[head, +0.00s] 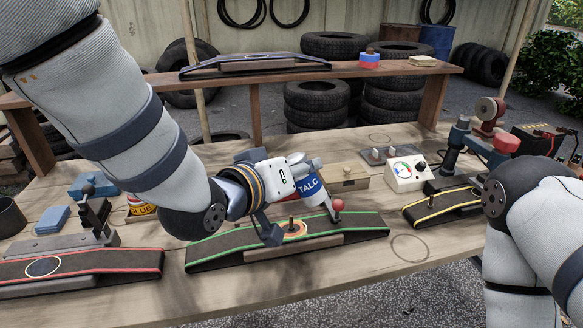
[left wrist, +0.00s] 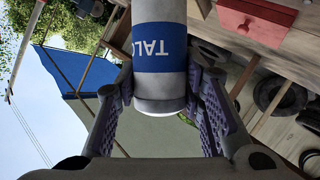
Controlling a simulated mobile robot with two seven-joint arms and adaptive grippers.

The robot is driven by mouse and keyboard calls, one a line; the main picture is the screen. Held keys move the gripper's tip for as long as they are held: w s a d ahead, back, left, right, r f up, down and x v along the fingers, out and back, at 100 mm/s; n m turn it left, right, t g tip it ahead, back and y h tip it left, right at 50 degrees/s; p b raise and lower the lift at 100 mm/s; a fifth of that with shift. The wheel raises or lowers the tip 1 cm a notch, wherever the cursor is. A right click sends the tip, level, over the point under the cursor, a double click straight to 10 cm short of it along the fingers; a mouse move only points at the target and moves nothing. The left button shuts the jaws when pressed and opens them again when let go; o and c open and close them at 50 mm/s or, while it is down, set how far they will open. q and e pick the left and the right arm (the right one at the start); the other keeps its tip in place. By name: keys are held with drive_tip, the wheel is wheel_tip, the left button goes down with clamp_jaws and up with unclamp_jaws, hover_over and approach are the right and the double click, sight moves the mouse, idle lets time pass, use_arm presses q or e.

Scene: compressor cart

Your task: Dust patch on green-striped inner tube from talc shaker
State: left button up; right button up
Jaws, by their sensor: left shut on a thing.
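The talc shaker (head: 309,188), white with a blue TALC label, is in my left gripper (head: 306,174). It is tilted, above the right half of the green-striped inner tube (head: 222,246). In the left wrist view the shaker (left wrist: 160,45) sits between both fingers of the left gripper (left wrist: 160,95), its label upside down. The green-striped tube lies over a low stand at the table's front middle. Its patch (head: 293,229), with an orange rim, is just below and left of the shaker. Whether powder lies on it cannot be told. My right gripper is out of view.
A red-striped tube (head: 130,262) lies at left and a yellow-striped one (head: 437,208) at right. A red knob (head: 338,204) stands close to the shaker. A gauge box (head: 405,173) is behind right. The table by the drawn circle (head: 410,248) is clear.

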sight(303, 198)
use_arm(q)
drive_tip(key=shift+f+n+h, duration=0.35)
drive_tip(key=shift+n+h, duration=0.05)
drive_tip(key=shift+n, duration=0.3)
drive_tip(key=n+h, duration=0.1)
drive_tip(key=n, duration=0.1)
drive_tip(key=f+n, duration=0.1)
drive_tip(key=f+n+h, duration=0.1)
drive_tip(key=n, duration=0.1)
drive_tip(key=shift+d+f+n+t+h, duration=0.2)
drive_tip(key=shift+n+t+h, duration=0.1)
drive_tip(key=n+b, duration=0.1)
drive_tip(key=f+n+t+h+b, duration=0.1)
drive_tip(key=n+b, duration=0.1)
drive_tip(key=f+n+b, duration=0.1)
drive_tip(key=n, duration=0.1)
drive_tip(key=shift+s+d+t+b, duration=0.15)
drive_tip(key=shift+d+t+b, duration=0.15)
drive_tip(key=shift+t+b, duration=0.1)
drive_tip(key=shift+f+n+h, duration=0.25)
drive_tip(key=shift+n+h, duration=0.05)
drive_tip(key=shift+f+b, duration=0.35)
drive_tip(key=shift+f, duration=0.35)
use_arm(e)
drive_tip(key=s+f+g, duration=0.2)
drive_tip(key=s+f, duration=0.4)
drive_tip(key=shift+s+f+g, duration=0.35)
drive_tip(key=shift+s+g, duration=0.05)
use_arm(q)
drive_tip(key=shift+r, duration=0.1)
